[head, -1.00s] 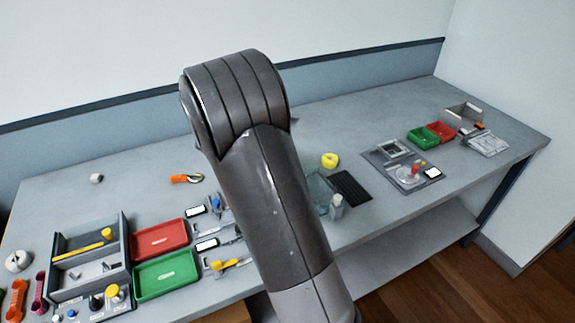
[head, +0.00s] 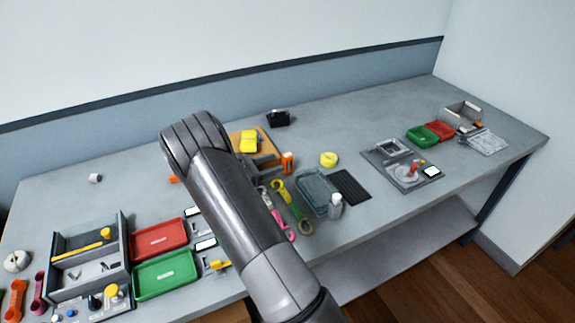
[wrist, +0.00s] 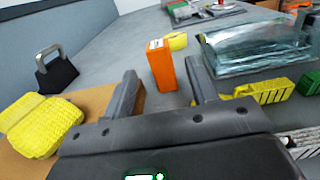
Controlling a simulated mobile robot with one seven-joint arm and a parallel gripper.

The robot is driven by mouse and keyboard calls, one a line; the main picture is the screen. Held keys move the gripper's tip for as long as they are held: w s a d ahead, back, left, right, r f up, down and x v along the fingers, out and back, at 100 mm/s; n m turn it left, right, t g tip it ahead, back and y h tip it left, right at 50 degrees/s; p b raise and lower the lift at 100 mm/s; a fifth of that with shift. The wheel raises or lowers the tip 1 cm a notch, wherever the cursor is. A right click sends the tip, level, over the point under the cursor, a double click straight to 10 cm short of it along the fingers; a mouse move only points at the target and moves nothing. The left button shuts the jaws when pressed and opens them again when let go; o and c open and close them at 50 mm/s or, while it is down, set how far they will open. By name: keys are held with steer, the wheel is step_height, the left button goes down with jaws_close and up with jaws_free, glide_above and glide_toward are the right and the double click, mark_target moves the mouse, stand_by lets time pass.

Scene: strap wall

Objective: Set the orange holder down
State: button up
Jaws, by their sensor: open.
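The orange holder (head: 288,163) is a narrow box standing upright on the table near the brown board. It also stands upright in the wrist view (wrist: 161,62), with a pale label near its top. My gripper (wrist: 162,72) is open. Its two fingers are spread apart, one on either side of the holder's lower part in the picture. The holder's base seems to rest on the table; I cannot tell whether a finger touches it. In the head view my arm hides most of the gripper.
A yellow strap bundle (wrist: 40,125) lies on the brown board (head: 264,147), left of the gripper. A black clip (head: 278,118) stands behind. A yellow roll (head: 328,159) and a clear tray (head: 317,192) are to the right. Bare table lies behind the roll.

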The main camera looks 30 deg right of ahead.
mark_target(292, 157)
steer(key=d, duration=0.7)
steer(key=shift+d+r, duration=0.15)
steer(key=shift+d, duration=0.15)
steer(key=shift+c, duration=0.4)
jaws_close()
